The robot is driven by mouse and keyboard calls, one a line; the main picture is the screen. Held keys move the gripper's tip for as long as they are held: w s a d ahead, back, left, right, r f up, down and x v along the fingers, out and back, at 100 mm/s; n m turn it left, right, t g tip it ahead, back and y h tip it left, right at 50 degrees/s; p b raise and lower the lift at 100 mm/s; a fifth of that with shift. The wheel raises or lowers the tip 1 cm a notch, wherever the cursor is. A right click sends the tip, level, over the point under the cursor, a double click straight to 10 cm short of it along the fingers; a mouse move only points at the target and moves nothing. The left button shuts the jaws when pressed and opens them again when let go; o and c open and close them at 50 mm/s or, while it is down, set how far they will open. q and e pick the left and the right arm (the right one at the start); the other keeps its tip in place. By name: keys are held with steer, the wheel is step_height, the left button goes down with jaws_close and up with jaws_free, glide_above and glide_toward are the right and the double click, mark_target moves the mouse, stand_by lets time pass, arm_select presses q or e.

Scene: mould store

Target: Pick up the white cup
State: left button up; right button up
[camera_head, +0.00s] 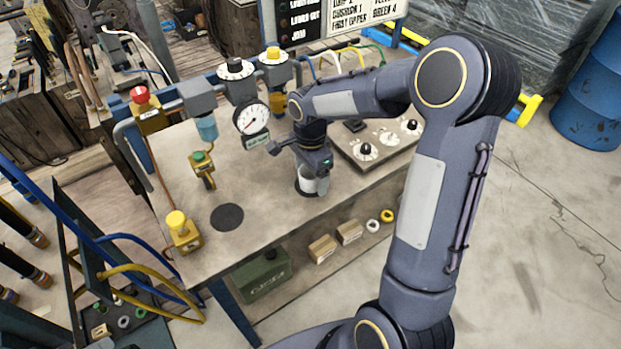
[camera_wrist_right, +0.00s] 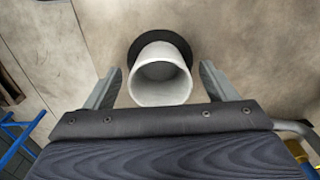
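The white cup (camera_head: 313,182) stands upright on a black round mat (camera_head: 304,191) on the workbench, partly hidden behind my right gripper in the head view. In the right wrist view the cup (camera_wrist_right: 160,82) shows its open, empty mouth, with the black mat (camera_wrist_right: 160,42) behind it. My right gripper (camera_wrist_right: 160,84) is open, with one finger on each side of the cup and a gap to both. In the head view the right gripper (camera_head: 308,172) is at the cup from above, its fingers hardly visible. My left gripper is not in view.
A second black round mat (camera_head: 227,217) lies empty on the bench (camera_head: 262,215). A pressure gauge (camera_head: 251,118), a yellow-knobbed valve (camera_head: 183,232) and a control panel with dials (camera_head: 378,143) stand around the cup. A lower shelf holds a green box (camera_head: 262,274).

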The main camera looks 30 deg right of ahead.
steer(key=c, duration=1)
steer(key=shift+c, duration=0.2)
steer(key=shift+r, duration=0.15)
